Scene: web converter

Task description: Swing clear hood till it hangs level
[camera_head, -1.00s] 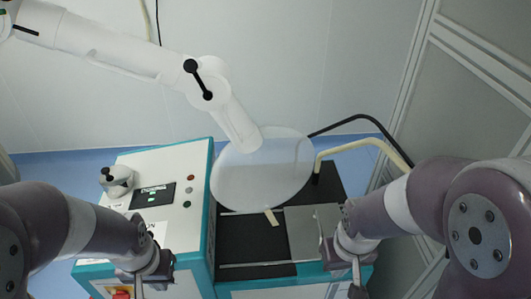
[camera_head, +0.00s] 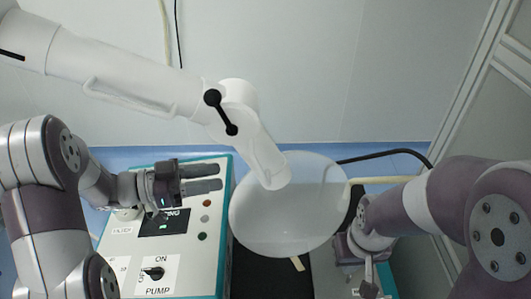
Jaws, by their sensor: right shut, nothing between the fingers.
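The clear hood (camera_head: 285,222) is a round translucent disc at the end of a jointed white extraction arm (camera_head: 150,85). It hangs over the dark bed of the machine, and its exact tilt is hard to tell. A black handle (camera_head: 221,112) sits on the arm's joint above the hood. My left gripper (camera_head: 218,178) is over the control panel, left of the hood and apart from it. Its two fingers point right, with a gap and nothing held between them. My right gripper (camera_head: 368,290) is low, right of the hood, shut and empty; its tips are near the bottom edge.
The white control panel (camera_head: 208,255) with a pump switch (camera_head: 153,273) and coloured buttons lies under my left gripper. A black hose (camera_head: 385,154) and a cream hose (camera_head: 385,180) run behind my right arm. A wall stands behind, and a framed panel (camera_head: 500,110) stands at the right.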

